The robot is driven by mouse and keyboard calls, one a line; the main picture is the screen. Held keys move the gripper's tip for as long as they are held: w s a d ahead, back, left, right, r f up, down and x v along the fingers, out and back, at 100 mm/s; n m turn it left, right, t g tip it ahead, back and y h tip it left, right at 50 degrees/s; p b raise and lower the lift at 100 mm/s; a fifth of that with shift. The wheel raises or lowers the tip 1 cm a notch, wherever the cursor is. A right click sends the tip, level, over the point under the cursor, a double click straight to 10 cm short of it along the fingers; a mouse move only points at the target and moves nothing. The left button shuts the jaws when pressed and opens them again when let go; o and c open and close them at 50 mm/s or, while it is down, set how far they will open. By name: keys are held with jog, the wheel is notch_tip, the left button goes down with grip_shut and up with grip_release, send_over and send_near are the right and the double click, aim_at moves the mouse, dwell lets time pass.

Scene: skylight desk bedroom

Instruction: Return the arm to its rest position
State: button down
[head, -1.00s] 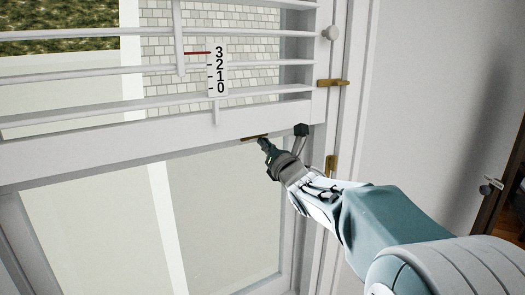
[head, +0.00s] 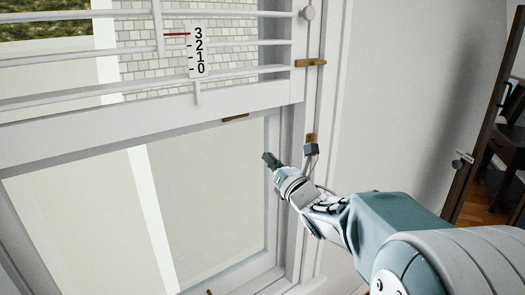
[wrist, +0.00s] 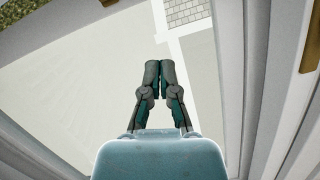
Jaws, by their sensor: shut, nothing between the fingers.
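My gripper (head: 268,160) is at the end of my outstretched arm, in front of the right part of the lower window pane (head: 205,190). In the wrist view my gripper (wrist: 159,80) has its two fingertips together, with nothing between them. It is below and to the right of the brass piece (head: 236,118) under the window's middle rail, and clear of it. The arm is bent and reaches out from the lower right of the head view.
Blind slats (head: 60,102) and a numbered scale (head: 198,52) with a red mark near 3 cover the upper window. A brass latch (head: 311,62) sits on the right frame. A plain wall (head: 410,90) and a door handle (head: 462,159) stand at right.

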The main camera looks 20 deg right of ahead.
jog(key=s+a+f+m+g+h, duration=0.1)
jog(key=s+f+m+g, duration=0.3)
jog(key=s+m, duration=0.6)
jog(key=s+a+f+m+g+h, duration=0.2)
jog(key=s+a+f+m+g, duration=0.1)
jog(key=s+m, duration=0.7)
jog(key=s+a+f+m+g+h, duration=0.2)
jog(key=s+f+m+g, duration=0.3)
jog(key=s+m, duration=0.5)
jog(key=m+g, duration=0.2)
jog(key=m, duration=0.3)
jog(key=shift+a+f+m, duration=0.2)
jog(key=shift+f+m, duration=0.05)
jog(key=shift+m, duration=0.15)
jog(key=shift+s, duration=0.1)
